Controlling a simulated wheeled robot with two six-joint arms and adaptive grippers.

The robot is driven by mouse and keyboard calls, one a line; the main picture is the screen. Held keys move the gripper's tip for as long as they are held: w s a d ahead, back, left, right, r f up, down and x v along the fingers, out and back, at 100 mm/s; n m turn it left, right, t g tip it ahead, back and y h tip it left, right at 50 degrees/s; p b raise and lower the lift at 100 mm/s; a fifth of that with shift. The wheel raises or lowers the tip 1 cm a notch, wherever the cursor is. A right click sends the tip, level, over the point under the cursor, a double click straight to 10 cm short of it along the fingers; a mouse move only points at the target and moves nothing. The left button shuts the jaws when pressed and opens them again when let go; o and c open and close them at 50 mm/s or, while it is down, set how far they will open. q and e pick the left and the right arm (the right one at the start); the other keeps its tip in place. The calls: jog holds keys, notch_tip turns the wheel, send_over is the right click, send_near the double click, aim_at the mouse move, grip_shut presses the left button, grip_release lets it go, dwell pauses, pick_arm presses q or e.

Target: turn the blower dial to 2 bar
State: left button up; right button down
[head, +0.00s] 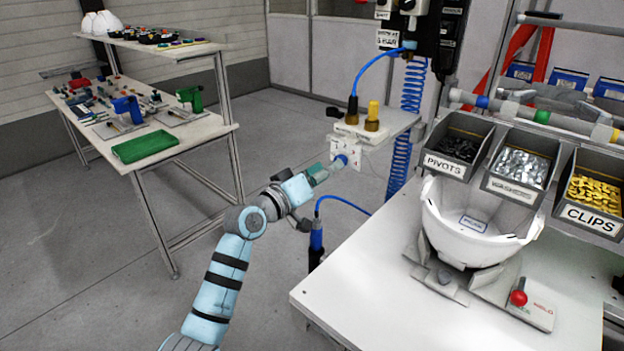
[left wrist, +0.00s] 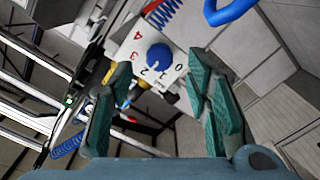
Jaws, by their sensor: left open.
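The blower dial is a round blue knob (left wrist: 159,57) on a white plate (left wrist: 136,43) printed with numbers from 0 to 4, the 3 and 4 in red. In the head view the dial (head: 341,160) sits on the front of a small white shelf unit, partly hidden by my gripper. My left gripper (head: 330,168) is right in front of it. In the left wrist view its green fingers (left wrist: 158,76) are open, and the knob appears between and beyond their tips. I cannot tell whether they touch it, nor which number it points to. My right gripper is not in view.
Brass fittings (head: 372,117) and a blue hose (head: 372,72) stand above the dial. A blue coiled hose (head: 411,88) hangs to its right. A white helmet shell (head: 450,215) sits in a fixture on the right table (head: 345,295), below part bins. A workbench (head: 190,131) stands left.

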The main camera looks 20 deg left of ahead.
pick_arm(q)
jog(key=v, duration=0.8)
